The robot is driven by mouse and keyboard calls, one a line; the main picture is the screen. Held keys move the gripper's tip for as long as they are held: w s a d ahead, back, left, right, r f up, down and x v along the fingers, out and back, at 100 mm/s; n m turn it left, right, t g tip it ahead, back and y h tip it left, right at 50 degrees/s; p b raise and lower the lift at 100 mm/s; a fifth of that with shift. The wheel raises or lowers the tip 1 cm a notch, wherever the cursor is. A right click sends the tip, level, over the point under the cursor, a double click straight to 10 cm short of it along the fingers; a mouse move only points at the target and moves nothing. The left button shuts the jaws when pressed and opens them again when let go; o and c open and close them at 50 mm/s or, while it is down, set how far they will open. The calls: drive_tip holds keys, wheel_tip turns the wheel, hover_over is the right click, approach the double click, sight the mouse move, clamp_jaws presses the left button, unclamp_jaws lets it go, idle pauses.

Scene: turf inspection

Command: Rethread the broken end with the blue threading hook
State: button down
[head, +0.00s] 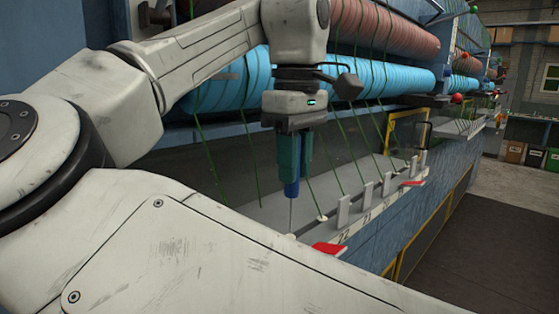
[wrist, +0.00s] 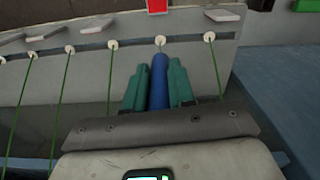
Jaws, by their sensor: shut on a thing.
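My gripper (head: 294,165) has teal fingers and is shut on the blue threading hook (head: 291,188). The hook points down, and its thin metal shaft ends close to the metal ledge, left of a red tab (head: 328,248). In the wrist view the blue handle (wrist: 158,88) lies between the two fingers (wrist: 158,72), in line with a white eyelet (wrist: 160,40) below a red tab (wrist: 157,6). I cannot tell whether the tip touches the eyelet. No green thread shows at that eyelet; the broken end is not identifiable. Green threads (wrist: 111,75) run to neighbouring eyelets.
Blue rolls (head: 390,78) and reddish rolls (head: 395,30) lie above the slanting threads. Upright grey plates (head: 343,211) line the ledge, with another red tab (head: 412,183) farther along. A yellow frame (head: 391,130) stands beyond. Dark floor (head: 490,245) at right is clear.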

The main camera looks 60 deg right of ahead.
sight(293, 196)
drive_tip(key=shift+f+b, duration=0.3)
drive_tip(key=shift+f, duration=1.3)
idle(0.7)
drive_tip(key=shift+r+p, duration=1.35)
drive_tip(key=shift+r, duration=2.4)
